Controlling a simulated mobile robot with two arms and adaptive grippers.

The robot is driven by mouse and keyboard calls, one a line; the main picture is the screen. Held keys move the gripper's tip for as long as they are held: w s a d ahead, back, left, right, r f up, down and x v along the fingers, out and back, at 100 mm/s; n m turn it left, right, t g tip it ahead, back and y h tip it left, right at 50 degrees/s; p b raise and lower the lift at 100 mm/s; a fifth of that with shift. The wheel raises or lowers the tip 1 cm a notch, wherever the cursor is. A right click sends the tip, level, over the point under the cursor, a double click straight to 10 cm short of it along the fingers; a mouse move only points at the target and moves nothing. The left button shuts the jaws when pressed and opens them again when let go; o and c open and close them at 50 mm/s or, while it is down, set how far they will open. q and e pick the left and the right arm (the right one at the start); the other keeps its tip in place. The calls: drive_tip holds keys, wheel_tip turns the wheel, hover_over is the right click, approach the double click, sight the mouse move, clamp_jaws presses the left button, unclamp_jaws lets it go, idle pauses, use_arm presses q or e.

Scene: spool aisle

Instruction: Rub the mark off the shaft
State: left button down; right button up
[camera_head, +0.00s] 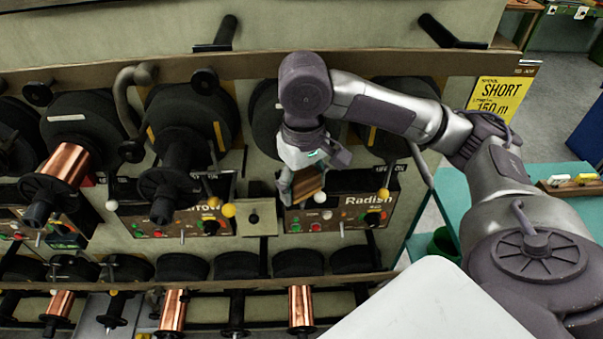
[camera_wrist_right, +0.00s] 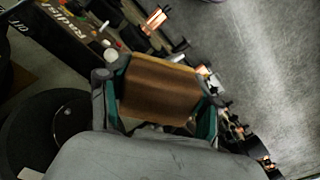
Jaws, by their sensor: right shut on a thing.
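My right gripper (camera_head: 304,180) is shut on a brown block (camera_head: 308,184) with a paler edge, in front of the panel labelled Radish (camera_head: 345,201). In the right wrist view, the block (camera_wrist_right: 160,88) sits between the teal-padded fingers of the gripper (camera_wrist_right: 158,95). Black spools on shafts line the rack; one black shaft (camera_head: 170,177) stands out to the left of my gripper. The spool (camera_head: 264,118) behind my right wrist is partly covered, and its shaft is hidden. I cannot make out a mark on any shaft. My left gripper is out of view.
A copper-wound spool (camera_head: 67,163) juts out at the left. Knobs and levers stick out near the panels. A lower rack rail (camera_head: 200,286) holds more spools. A yellow sign (camera_head: 498,97) hangs at the right, above a teal table (camera_head: 540,190). Open floor lies beyond.

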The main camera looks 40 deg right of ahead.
sight(302, 177)
drive_tip(key=shift+s+a+f, duration=0.2)
drive_tip(key=shift+s+f, duration=0.1)
drive_tip(key=shift+s, duration=0.1)
drive_tip(key=shift+r, duration=0.1)
drive_tip(key=shift+w+d+r, duration=0.1)
drive_tip(key=shift+r, duration=1.45)
drive_tip(key=shift+w+r, duration=0.1)
drive_tip(key=shift+r, duration=1.45)
drive_tip(key=shift+r, duration=0.1)
drive_tip(key=shift+r, duration=1.45)
drive_tip(key=shift+f, duration=0.1)
